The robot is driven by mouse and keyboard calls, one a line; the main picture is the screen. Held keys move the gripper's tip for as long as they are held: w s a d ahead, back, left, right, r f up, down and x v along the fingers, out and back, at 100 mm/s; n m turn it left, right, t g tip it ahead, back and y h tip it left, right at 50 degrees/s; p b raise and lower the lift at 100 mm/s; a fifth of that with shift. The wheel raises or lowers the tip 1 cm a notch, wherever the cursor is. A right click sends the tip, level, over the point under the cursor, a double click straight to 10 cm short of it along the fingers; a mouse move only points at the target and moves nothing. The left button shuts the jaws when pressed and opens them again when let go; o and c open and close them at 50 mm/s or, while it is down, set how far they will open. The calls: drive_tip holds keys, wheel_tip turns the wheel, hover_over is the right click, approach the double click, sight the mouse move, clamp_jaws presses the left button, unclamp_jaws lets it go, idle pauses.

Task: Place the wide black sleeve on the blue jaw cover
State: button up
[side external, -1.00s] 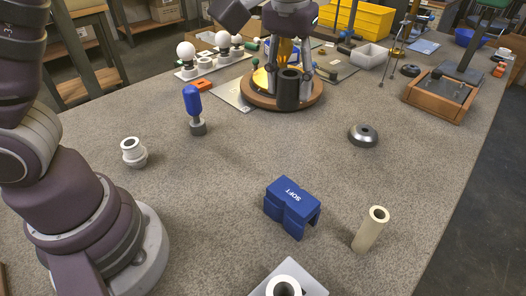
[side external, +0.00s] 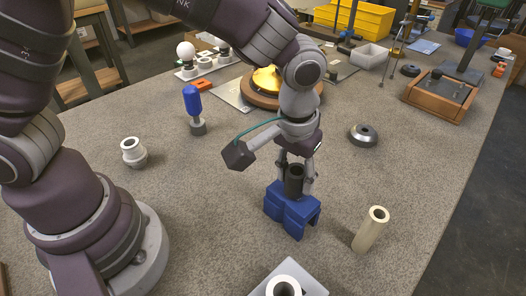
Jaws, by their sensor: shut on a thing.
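The wide black sleeve (side external: 294,181) is upright between the fingers of my gripper (side external: 296,184), which is shut on it. The blue jaw cover (side external: 290,214) lies on the table in the middle foreground, directly under the sleeve in the picture. The sleeve's lower end meets the top of the cover in this view. I cannot tell whether it rests on the cover or hangs just above it. The sleeve and the fingers hide part of the cover's top and its lettering.
A cream tube (side external: 370,229) stands close on the right of the cover. A white ring on a plate (side external: 284,286) is in front. A white fitting (side external: 133,152), a blue-handled tool (side external: 194,108) and a grey dome (side external: 362,135) stand farther off. A wooden turntable (side external: 262,97) is behind.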

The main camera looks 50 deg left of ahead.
drive_tip(key=shift+f, duration=0.3)
drive_tip(key=o, duration=1)
drive_tip(key=shift+f, duration=0.15)
wheel_tip(320, 180, up, 13)
drive_tip(key=s, duration=0.2)
drive_tip(key=s+a+t, duration=0.1)
drive_tip(key=s+a, duration=0.1)
drive_tip(key=a, duration=0.2)
drive_tip(key=s+a+m+t, duration=0.1)
drive_tip(key=s+a, duration=0.2)
drive_tip(key=a, duration=0.2)
drive_tip(key=s+a+t, duration=0.2)
drive_tip(key=a, duration=0.3)
drive_tip(key=shift+s+m, duration=0.25)
drive_tip(key=shift+m, duration=0.05)
